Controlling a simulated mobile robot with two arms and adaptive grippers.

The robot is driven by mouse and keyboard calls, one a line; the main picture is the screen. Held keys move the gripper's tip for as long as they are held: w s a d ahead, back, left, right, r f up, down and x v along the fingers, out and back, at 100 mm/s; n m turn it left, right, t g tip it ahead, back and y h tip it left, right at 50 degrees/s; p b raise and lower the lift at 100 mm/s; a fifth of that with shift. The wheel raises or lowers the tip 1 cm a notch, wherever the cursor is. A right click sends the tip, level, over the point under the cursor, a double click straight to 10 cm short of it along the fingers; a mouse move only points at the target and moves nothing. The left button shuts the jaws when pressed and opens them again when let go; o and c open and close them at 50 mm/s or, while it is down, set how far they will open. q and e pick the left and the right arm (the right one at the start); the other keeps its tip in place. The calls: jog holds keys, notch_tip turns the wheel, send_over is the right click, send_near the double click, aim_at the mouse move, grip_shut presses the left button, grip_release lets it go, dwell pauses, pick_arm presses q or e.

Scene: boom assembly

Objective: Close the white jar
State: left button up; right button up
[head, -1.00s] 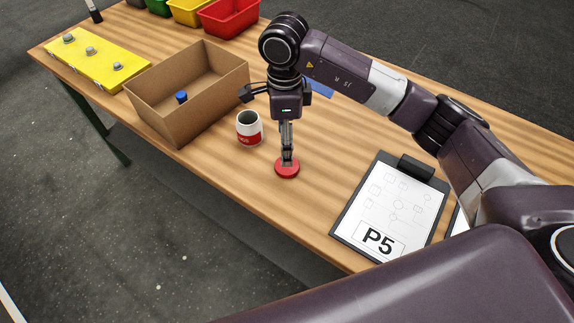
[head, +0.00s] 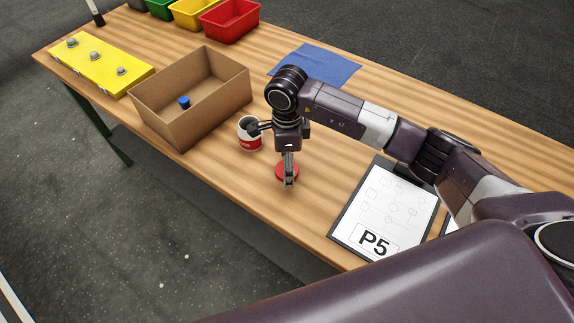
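The white jar (head: 249,141) with a red label band stands upright and open-topped on the wooden table, just right of the cardboard box. A round red lid (head: 279,171) lies on the table to the right of the jar, nearer the front edge. My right gripper (head: 289,180) points down at the lid, and its fingers cover the lid's middle and near side. The fingers look edge-on, so I cannot tell whether they are open or closed on the lid. The gripper's upper body partly overlaps the jar's right side in the view. My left gripper is not in view.
A cardboard box (head: 165,120) holding a blue-capped item (head: 184,102) stands left of the jar. A clipboard marked P5 (head: 383,208) lies to the right. A blue cloth (head: 320,65), a yellow panel (head: 98,62) and coloured bins (head: 230,20) lie farther back.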

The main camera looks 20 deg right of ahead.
jog(key=shift+f, duration=0.2)
jog(key=shift+c, duration=0.6)
jog(key=c, duration=0.7)
jog(key=shift+r, duration=0.1)
notch_tip(320, 180, up, 20)
jog(key=b, duration=0.4)
